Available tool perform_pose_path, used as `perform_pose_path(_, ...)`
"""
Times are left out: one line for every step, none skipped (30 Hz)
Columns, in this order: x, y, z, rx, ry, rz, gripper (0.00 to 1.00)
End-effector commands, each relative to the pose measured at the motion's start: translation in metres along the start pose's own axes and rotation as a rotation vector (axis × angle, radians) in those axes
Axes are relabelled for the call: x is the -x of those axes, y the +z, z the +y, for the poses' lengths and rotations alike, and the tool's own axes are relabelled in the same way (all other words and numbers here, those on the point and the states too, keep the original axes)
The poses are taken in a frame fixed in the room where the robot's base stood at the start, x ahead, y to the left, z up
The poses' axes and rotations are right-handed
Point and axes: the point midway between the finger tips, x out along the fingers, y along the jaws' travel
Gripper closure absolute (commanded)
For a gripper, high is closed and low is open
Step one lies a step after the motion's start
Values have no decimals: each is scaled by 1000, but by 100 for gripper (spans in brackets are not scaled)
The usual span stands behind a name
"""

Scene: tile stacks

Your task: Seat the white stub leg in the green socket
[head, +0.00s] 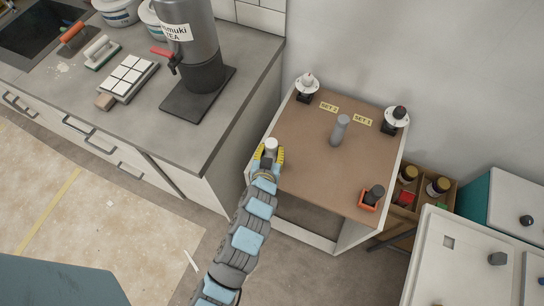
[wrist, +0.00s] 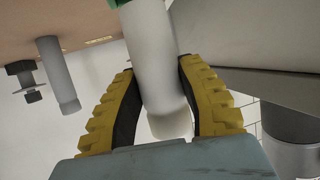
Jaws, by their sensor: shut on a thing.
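The white stub leg (head: 271,144) stands between the yellow fingers of my gripper (head: 270,156), at the left edge of the brown tabletop in the head view. In the wrist view my gripper (wrist: 165,110) is shut on the white leg (wrist: 152,60), which leans a little in the picture. A small part of the green socket (wrist: 122,3) shows at the top edge of the wrist view, right at the leg's far end. I cannot tell whether the leg is inside it or just over it. The socket is hidden in the head view.
A grey post (head: 340,129) stands mid-table. An orange socket (head: 367,202) with a dark peg is at the front right corner. White round fittings (head: 307,82) (head: 397,117) stand at the back corners. The grey counter (head: 225,110) borders the left side.

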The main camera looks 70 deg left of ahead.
Motion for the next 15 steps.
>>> perform_pose_path(-5, 3, 0, 0, 0, 1, 99)
perform_pose_path(-6, 4, 0, 0, 0, 1, 99)
perform_pose_path(-8, 4, 0, 0, 0, 1, 99)
perform_pose_path(-8, 5, 0, 0, 0, 0, 99)
perform_pose_path(-10, 5, 0, 0, -1, 0, 99)
perform_pose_path(-12, 7, 0, 0, -1, 0, 99)
perform_pose_path(-14, 8, 1, -1, -1, -1, 99)
perform_pose_path(-16, 10, 1, -1, -1, -1, 99)
perform_pose_path(-18, 15, 1, -1, -1, -2, 99)
perform_pose_path(-20, 18, 1, -1, -1, -3, 99)
perform_pose_path(-21, 22, 1, -2, -1, -3, 99)
perform_pose_path(-23, 27, 1, -2, -1, -3, 99)
perform_pose_path(-24, 30, 1, -2, 0, -3, 99)
perform_pose_path(-25, 33, 1, -2, 0, -2, 99)
perform_pose_path(-26, 36, 1, -2, 0, -2, 99)
